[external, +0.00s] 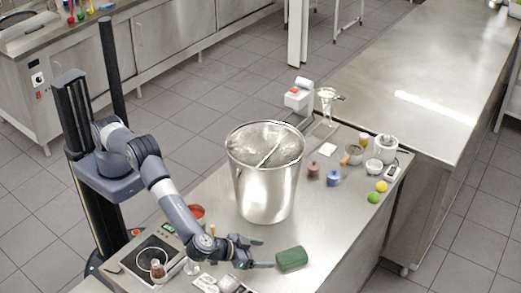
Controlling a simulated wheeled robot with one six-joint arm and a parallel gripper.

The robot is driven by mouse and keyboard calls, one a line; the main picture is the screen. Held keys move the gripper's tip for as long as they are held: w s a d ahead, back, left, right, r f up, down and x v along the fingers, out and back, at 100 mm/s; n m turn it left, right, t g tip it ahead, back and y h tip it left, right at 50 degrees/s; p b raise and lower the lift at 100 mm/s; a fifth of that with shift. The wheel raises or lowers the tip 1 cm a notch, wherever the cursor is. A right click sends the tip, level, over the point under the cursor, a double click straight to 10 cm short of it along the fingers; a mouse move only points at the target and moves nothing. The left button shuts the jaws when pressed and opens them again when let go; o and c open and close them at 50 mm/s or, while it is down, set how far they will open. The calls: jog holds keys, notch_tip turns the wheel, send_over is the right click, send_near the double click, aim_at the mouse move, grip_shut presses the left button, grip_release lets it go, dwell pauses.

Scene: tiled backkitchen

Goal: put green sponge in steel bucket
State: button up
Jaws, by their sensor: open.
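The green sponge (292,259) lies on the steel table (335,222) near its front edge. My gripper (262,254) is low over the table just left of the sponge, with its fingers pointing right toward it. The jaws are open; whether a finger touches the sponge I cannot tell. The steel bucket (264,188) stands upright on the table behind the gripper and sponge. Its top is open and a handle crosses the mouth. The bottom of its inside is hidden.
The table right of the sponge is clear.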

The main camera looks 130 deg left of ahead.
aim_at(290, 260)
jog(key=b, duration=0.5)
jog(key=shift+w+a+f+g+h, duration=0.3)
jog(key=shift+a, duration=0.05)
jog(key=r+b, duration=0.1)
jog(key=b, duration=0.2)
jog(key=shift+a+h, duration=0.15)
jog(key=shift+h, duration=0.25)
jog(key=shift+w+a, duration=0.1)
jog(key=x, duration=0.5)
jog(key=shift+r+p, duration=0.1)
jog(key=shift+p, duration=0.25)
jog(key=shift+p+x, duration=0.65)
jog(key=shift+x, duration=2.1)
jog(key=shift+c, duration=0.4)
